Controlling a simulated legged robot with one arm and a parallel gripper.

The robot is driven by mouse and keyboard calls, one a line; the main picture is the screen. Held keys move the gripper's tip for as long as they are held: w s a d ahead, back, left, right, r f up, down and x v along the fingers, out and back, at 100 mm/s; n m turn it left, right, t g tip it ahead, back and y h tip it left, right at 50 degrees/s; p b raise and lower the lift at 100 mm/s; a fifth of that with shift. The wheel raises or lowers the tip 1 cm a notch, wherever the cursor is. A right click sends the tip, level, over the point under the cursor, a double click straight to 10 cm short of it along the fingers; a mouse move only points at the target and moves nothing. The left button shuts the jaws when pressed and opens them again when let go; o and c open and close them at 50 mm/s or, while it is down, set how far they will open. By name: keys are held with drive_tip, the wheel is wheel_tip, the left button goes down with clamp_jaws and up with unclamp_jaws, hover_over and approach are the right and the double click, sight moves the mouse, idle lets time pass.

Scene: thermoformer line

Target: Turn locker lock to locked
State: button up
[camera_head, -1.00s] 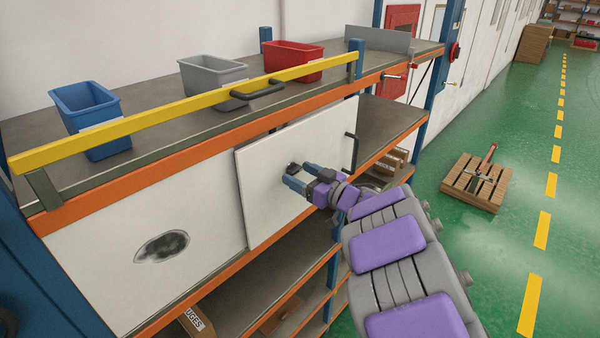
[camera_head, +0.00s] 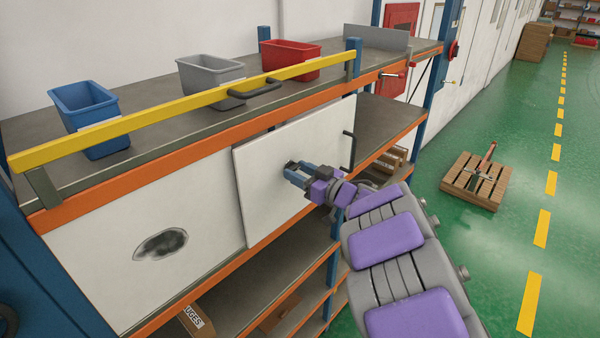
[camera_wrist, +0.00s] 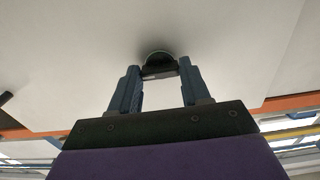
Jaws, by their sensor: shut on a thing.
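The locker door (camera_head: 262,190) is a white panel in the shelf's middle bay, with a black handle (camera_head: 349,150) near its right edge. My gripper (camera_head: 290,172) is at the door's face, with its blue fingers around a small dark lock knob. In the wrist view the round dark lock (camera_wrist: 159,62) sits on the white panel between the fingertips of my gripper (camera_wrist: 160,75). The jaws are shut on it. In the head view the fingers hide most of the lock. I cannot read any marking of its position.
A yellow rail (camera_head: 200,103) runs along the shelf top, with a blue bin (camera_head: 88,110), a grey bin (camera_head: 205,75) and a red bin (camera_head: 290,60) behind it. A pallet (camera_head: 474,182) stands on the green floor.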

drive_tip(key=shift+n+b, duration=0.3)
drive_tip(key=shift+f+n+b, duration=0.15)
drive_tip(key=shift+n+b, duration=6.95)
drive_tip(key=shift+n, duration=1.6)
drive_tip(key=o, duration=1.1)
drive_tip(key=shift+w+a, duration=0.1)
drive_tip(key=shift+c, duration=0.2)
